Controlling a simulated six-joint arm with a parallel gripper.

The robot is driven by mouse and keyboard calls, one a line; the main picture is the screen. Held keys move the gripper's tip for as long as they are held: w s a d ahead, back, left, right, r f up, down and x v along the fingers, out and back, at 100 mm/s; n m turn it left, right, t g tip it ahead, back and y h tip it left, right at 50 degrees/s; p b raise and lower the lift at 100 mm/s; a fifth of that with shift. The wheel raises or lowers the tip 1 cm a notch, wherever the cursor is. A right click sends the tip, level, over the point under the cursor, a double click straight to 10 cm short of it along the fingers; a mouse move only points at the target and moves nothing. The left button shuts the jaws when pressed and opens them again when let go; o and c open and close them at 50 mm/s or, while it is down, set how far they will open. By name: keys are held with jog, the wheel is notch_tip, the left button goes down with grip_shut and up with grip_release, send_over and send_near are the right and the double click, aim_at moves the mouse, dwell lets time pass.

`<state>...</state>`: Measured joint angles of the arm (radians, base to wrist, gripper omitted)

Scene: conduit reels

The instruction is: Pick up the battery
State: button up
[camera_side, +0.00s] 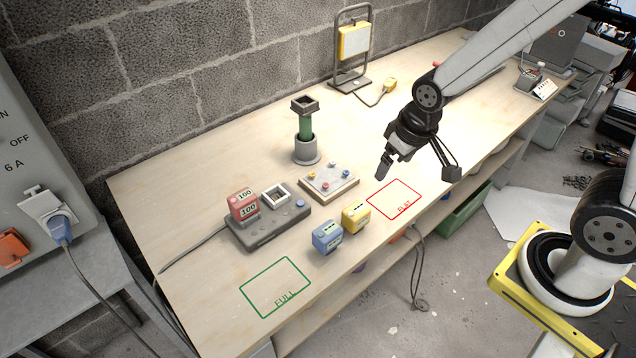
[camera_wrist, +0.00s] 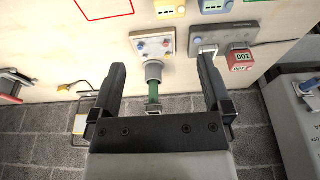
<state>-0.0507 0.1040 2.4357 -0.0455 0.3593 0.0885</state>
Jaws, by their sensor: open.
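A red battery (camera_side: 244,206) marked 100 sits upright in the left bay of a grey charger (camera_side: 268,232); the charger's other bay (camera_side: 276,195) looks empty. A blue battery (camera_side: 327,237) and a yellow battery (camera_side: 355,217) stand side by side on the bench in front of it. The wrist view also shows the red battery (camera_wrist: 240,59), the yellow battery (camera_wrist: 170,8) and the blue battery (camera_wrist: 214,5), partly cut off at the top. My gripper (camera_side: 418,170) is open and empty, above the bench and to the right of all the batteries.
A green post in a grey cup (camera_side: 306,151) stands behind a small panel with coloured knobs (camera_side: 329,182). A green FULL outline (camera_side: 275,287) and a red FLAT outline (camera_side: 394,199) mark the bench, both empty. A work lamp (camera_side: 353,42) stands at the back.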

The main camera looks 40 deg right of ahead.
jog(key=w+a+f, duration=0.3)
jog(key=w+a, duration=0.5)
jog(key=w, duration=0.5)
jog(key=t, duration=0.2)
send_near(242, 197)
jog(key=x, duration=0.5)
jog(key=shift+w+a+r, duration=0.1)
jog(key=shift+a, duration=0.05)
jog(key=shift+x, duration=1.25)
jog(key=shift+x, duration=2.6)
